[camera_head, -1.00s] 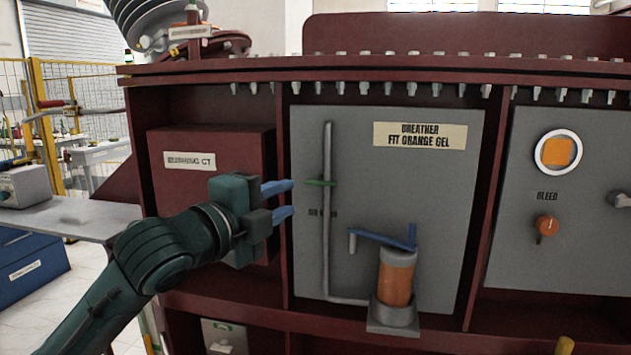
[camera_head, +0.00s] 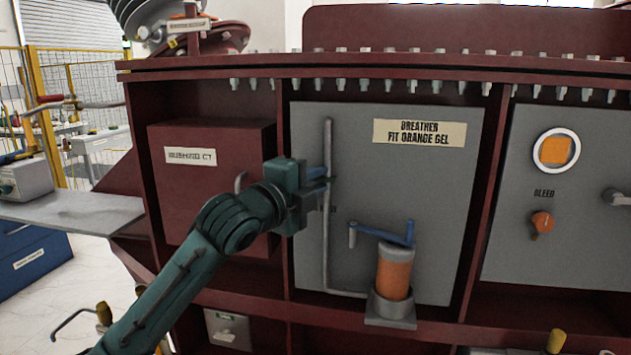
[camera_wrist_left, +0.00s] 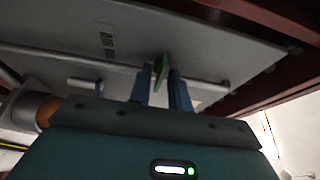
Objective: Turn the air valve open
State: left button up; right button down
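The air valve's green handle (camera_wrist_left: 161,68) shows between the two blue fingers of my left gripper (camera_wrist_left: 161,88) in the left wrist view. The fingers are close together at its sides and appear shut on it. In the head view my left gripper (camera_head: 328,181) reaches in from the left to the vertical grey pipe (camera_head: 327,240), and its fingers mostly hide the handle. A label beginning "AIR" (camera_wrist_left: 107,45) shows partly beside the handle. My right gripper is not in view.
A red "Bushing CT" box (camera_head: 205,190) stands left, close to my arm. An orange bleed knob (camera_head: 542,222) is at right.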

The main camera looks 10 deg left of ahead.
pick_arm(q)
grip_shut()
